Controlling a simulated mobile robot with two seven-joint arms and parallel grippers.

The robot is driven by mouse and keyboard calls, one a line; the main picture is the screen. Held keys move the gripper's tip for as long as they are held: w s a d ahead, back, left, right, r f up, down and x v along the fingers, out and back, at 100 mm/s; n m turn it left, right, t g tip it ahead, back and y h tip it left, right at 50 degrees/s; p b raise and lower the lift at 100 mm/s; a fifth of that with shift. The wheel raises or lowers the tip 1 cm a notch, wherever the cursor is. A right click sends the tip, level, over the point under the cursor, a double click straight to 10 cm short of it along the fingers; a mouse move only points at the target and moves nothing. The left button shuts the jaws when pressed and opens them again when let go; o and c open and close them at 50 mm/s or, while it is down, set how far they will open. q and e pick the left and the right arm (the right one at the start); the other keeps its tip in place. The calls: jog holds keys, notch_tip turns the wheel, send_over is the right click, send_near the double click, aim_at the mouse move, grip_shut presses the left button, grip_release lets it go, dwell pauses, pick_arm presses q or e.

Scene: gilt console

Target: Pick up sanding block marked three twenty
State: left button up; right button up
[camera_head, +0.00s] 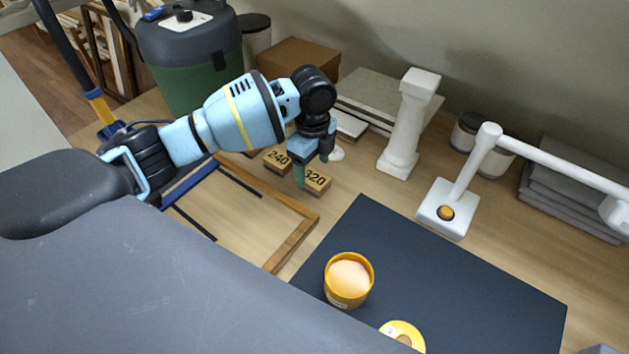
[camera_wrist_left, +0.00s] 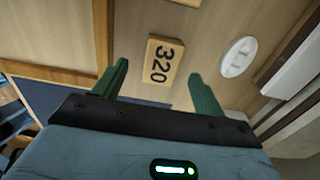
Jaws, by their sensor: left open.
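The sanding block marked 320 (camera_head: 317,182) lies on the wooden table, its label facing up. In the left wrist view the 320 block (camera_wrist_left: 162,61) sits ahead of and between the two green fingers, apart from both. My left gripper (camera_head: 312,177) is open and empty, just over the block, and its fingers partly cover the block in the head view. Its fingers also show in the left wrist view (camera_wrist_left: 157,85). A similar block marked 240 (camera_head: 278,159) lies to the left of the 320 block. My right gripper is not in view.
A wooden frame (camera_head: 291,245) lies in front of the blocks. A white oval object (camera_wrist_left: 239,57) is beside the 320 block. A white column (camera_head: 405,130) stands to the right. A dark mat (camera_head: 460,270) holds a yellow tub (camera_head: 342,294).

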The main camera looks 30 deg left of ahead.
aim_at(314, 177)
pick_arm(q)
jog(key=shift+w+d+f, duration=0.1)
jog(key=shift+f, duration=2.25)
jog(key=c, duration=1.1)
jog(key=shift+r, duration=0.1)
jog(key=shift+r, duration=0.35)
jog(key=r, duration=0.2)
jog(key=shift+a+r, duration=0.3)
jog(key=shift+r, duration=0.1)
jog(key=s+a, duration=0.3)
jog(key=a, duration=0.1)
jog(key=s+a+r, duration=0.1)
jog(key=s+a, duration=0.2)
jog(key=a, duration=0.1)
jog(key=s+a, duration=0.3)
jog(key=a, duration=0.1)
jog(key=shift+s+r, duration=0.15)
jog(key=shift+s, duration=0.25)
